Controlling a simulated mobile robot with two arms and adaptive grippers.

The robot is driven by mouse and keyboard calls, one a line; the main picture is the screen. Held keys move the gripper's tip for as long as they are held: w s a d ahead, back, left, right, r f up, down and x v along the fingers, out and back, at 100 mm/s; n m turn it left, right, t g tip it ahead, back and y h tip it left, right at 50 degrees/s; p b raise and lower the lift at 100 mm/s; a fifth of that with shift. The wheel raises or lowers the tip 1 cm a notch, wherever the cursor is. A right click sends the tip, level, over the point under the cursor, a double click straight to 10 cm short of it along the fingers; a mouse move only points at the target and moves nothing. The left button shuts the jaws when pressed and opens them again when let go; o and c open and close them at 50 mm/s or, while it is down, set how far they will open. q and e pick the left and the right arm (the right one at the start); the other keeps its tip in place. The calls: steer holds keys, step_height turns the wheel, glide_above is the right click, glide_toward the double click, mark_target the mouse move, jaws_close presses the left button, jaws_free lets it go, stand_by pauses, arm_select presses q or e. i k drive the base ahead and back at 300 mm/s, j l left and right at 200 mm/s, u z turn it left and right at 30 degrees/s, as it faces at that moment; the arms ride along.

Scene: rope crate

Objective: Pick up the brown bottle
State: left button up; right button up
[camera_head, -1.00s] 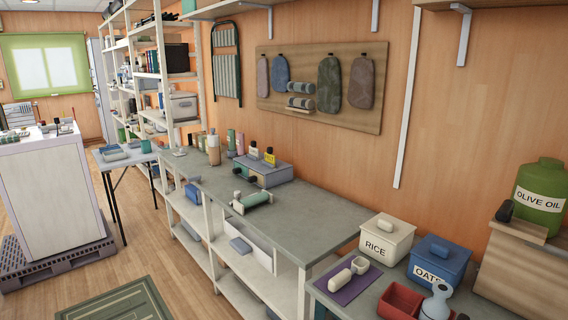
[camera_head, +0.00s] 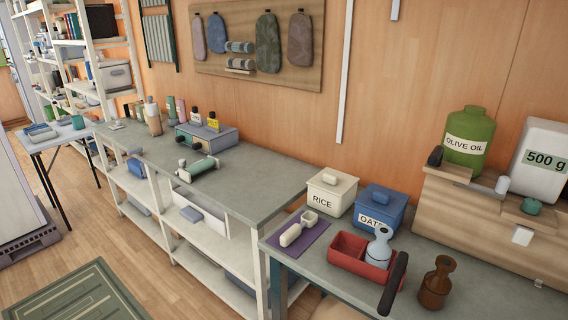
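The brown bottle (camera_head: 436,284) stands upright on the grey counter at the lower right of the head view. It has a round body, a narrower neck and a wide top.
A dark upright handle (camera_head: 393,284) rises at the counter's front edge, left of the brown bottle. Behind stand the RICE box (camera_head: 331,193), OATS box (camera_head: 381,208) and a wooden stand (camera_head: 462,211) with the OLIVE OIL jar (camera_head: 468,137). Counter right of the bottle looks clear.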

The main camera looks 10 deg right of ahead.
mark_target(435, 285)
steer(key=z, duration=1.5)
steer(key=i+j+z, duration=0.1)
steer(key=j, duration=0.15)
steer(key=i+j+z, duration=0.1)
steer(key=j, duration=0.2)
